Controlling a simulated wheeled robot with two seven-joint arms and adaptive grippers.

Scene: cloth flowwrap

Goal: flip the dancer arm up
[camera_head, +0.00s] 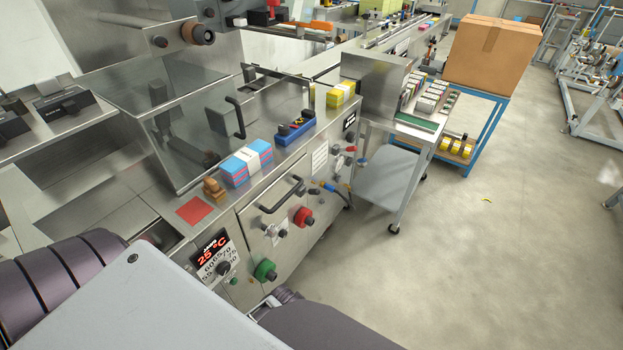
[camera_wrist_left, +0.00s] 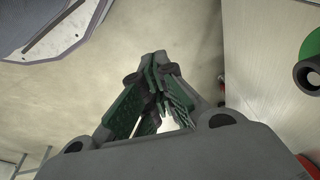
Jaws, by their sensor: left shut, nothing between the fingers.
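My left gripper (camera_wrist_left: 160,68) is shut and empty in the left wrist view, its green-padded fingers together. It is over the floor, beside a pale machine panel at the right of that view. The head view does not show its fingers. My right gripper is in neither view. I cannot pick out the dancer arm for sure. A metal bar (camera_head: 130,22) with dark and copper-coloured rollers (camera_head: 198,32) crosses the top left of the head view, above the machine, and may belong to it.
The machine front (camera_head: 285,215) carries a black handle (camera_head: 283,199), a red knob (camera_head: 302,216) and a green knob (camera_head: 265,270). A pink-and-blue pack (camera_head: 236,170) lies on its ledge. A steel cart (camera_head: 385,185) stands beyond.

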